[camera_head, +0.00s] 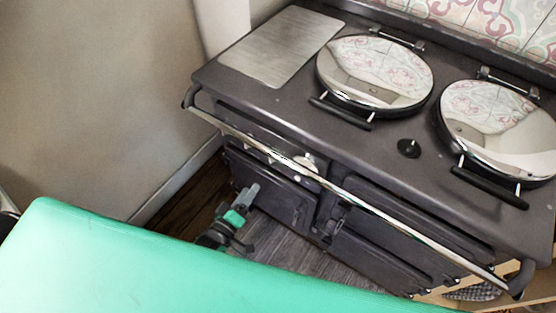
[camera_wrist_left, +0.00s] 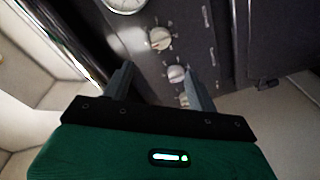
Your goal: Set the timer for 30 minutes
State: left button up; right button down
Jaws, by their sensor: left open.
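The dark range cooker (camera_head: 290,118) has a front panel with white control knobs. In the left wrist view these are an upper knob (camera_wrist_left: 160,38), a middle knob (camera_wrist_left: 176,73) and a lower knob (camera_wrist_left: 184,99) partly hidden by a finger. A round white-faced dial (camera_wrist_left: 125,4) is cut off at the top edge. I cannot tell which one is the timer. My left gripper (camera_head: 243,212) is open and empty, in front of the cooker below its rail. Its fingers (camera_wrist_left: 158,78) point at the panel, apart from the knobs. My right gripper is not in view.
A chrome rail (camera_head: 370,205) runs along the cooker's front edge, close above the panel. Oven doors (camera_head: 272,185) lie below. A beige wall (camera_head: 110,90) stands at the left.

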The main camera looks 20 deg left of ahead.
aim_at(270, 160)
pick_arm(q)
jog(key=p+x, duration=0.1)
jog(key=x, duration=1.1)
jog(key=shift+r, duration=0.1)
jog(key=shift+w+d, duration=0.1)
jog(key=shift+w, duration=0.7)
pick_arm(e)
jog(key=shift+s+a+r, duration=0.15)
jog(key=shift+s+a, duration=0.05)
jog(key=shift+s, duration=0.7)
